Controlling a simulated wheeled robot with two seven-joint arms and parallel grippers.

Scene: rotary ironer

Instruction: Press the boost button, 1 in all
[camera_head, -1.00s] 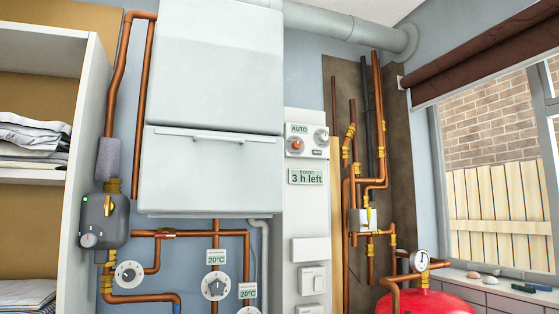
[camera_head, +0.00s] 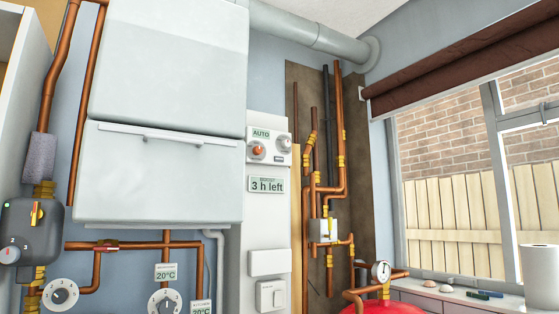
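A tall white control panel (camera_head: 265,215) hangs on the wall to the right of the white boiler. Near its top is a green label (camera_head: 261,133) reading AUTO. Below that label is a round control with an orange centre (camera_head: 257,150), and a pale round knob (camera_head: 284,142) is to its right. A small display (camera_head: 266,185) below them reads 3 h left, with smaller blurred print above. I cannot tell for certain which control is the boost button. Neither of my grippers is in view.
The boiler (camera_head: 165,170) fills the left wall. Copper pipes (camera_head: 338,130) with brass fittings run right of the panel. A red tank (camera_head: 385,307) with a gauge (camera_head: 381,271) is low right. A paper roll (camera_head: 541,275) stands on the windowsill.

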